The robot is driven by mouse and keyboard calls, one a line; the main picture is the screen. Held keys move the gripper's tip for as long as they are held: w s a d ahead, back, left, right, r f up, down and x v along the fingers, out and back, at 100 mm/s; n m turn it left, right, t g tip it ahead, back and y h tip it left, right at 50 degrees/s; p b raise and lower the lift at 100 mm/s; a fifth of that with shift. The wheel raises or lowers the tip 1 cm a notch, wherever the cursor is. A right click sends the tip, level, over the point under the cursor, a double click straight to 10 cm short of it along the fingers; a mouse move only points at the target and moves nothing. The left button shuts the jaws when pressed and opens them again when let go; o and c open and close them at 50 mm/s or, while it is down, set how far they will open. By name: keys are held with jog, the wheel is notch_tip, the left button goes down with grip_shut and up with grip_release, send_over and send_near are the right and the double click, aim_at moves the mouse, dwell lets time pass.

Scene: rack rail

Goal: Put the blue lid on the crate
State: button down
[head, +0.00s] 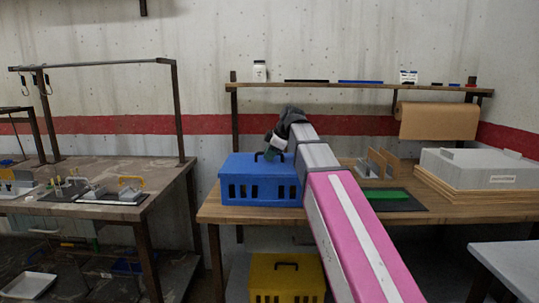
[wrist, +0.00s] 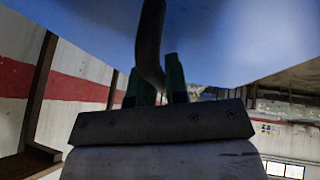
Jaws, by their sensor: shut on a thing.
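The blue crate (head: 245,190) with slots in its side stands on the wooden workbench, left of my arm. Its top shows as a flat blue surface, the blue lid (head: 243,163), with a dark handle (head: 259,156). I cannot tell a gap between lid and crate. My gripper (head: 271,147) is above the lid, partly hidden by my wrist. In the wrist view my gripper (wrist: 158,78) is shut on the dark handle (wrist: 151,40), with a green fingertip on either side. The lid's blurred blue surface (wrist: 240,35) fills the top of that view.
A yellow crate (head: 285,275) with a handle sits below the bench. Right of my arm are upright boards (head: 377,163), a dark mat (head: 405,203) with a green item (head: 387,194), and a grey box (head: 480,167). A shelf (head: 350,89) and paper roll (head: 438,121) hang above.

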jog(key=c, duration=1.1)
grip_release()
jog(key=shift+o, duration=0.2)
